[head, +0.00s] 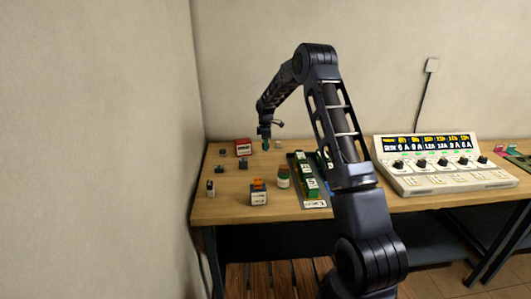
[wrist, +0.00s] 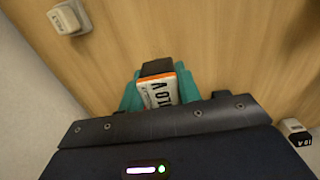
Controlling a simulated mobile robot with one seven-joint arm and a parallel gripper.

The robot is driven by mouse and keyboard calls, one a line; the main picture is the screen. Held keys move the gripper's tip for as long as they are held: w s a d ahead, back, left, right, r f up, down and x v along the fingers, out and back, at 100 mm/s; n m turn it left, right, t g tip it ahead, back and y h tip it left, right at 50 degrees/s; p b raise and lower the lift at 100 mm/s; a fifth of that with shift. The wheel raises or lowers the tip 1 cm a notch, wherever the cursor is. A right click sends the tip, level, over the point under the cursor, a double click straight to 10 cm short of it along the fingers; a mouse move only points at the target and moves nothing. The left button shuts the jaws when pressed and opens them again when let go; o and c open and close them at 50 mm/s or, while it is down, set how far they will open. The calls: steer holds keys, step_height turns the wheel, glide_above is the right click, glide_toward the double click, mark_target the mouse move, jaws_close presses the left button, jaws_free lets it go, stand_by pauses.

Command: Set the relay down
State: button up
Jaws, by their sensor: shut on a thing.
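My gripper (head: 265,138) hangs over the back left part of the wooden table in the head view. In the wrist view its teal fingers (wrist: 158,93) are shut on the relay (wrist: 160,92), a small block with a white label, dark lettering, an orange edge and a dark end. Bare wood shows beyond the relay. I cannot tell whether it touches the table. In the head view the relay is too small to make out.
In the wrist view, a white-labelled block (wrist: 67,19) and a dark one (wrist: 297,131) lie apart.

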mark_target(265, 157)
steer(key=shift+f, duration=2.15)
steer(key=shift+f, duration=0.1)
steer(key=o, duration=1)
